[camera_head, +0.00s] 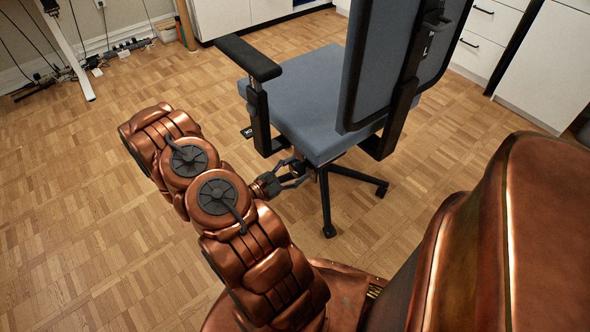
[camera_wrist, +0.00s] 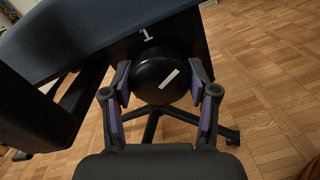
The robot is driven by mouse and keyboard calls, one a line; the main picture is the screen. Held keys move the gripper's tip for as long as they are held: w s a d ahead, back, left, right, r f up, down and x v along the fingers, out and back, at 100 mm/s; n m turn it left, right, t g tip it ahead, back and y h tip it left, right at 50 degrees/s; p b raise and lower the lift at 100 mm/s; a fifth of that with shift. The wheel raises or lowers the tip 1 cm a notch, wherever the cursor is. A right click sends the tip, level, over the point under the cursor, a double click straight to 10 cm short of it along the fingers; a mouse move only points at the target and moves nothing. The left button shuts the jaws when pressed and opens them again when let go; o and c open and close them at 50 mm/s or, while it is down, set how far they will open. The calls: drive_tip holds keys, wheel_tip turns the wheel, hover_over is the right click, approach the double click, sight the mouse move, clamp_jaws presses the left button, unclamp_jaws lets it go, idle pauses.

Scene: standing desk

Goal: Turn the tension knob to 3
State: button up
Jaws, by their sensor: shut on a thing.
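The tension knob (camera_wrist: 152,72) is a round black knob under the chair seat, seen in the wrist view. It has a slanted white line (camera_wrist: 169,79) on its face. A white digit 1 (camera_wrist: 145,35) is printed on the black panel just above it; no other digit can be made out. My gripper (camera_wrist: 160,79) has its purple-padded fingers on the left and right sides of the knob, shut on it. In the head view, my gripper (camera_head: 304,170) reaches beneath the near edge of the blue-grey seat (camera_head: 305,95), and the knob is hidden.
The office chair has a tall backrest (camera_head: 373,65), a black armrest (camera_head: 247,57) and a star base (camera_head: 329,229). White cabinets (camera_head: 222,15) stand behind. Cables and a power strip (camera_head: 128,47) lie by the left wall. The parquet floor (camera_head: 70,190) on the left is clear.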

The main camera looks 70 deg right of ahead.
drive_tip(key=shift+c, duration=1.3)
drive_tip(key=shift+r, duration=0.1)
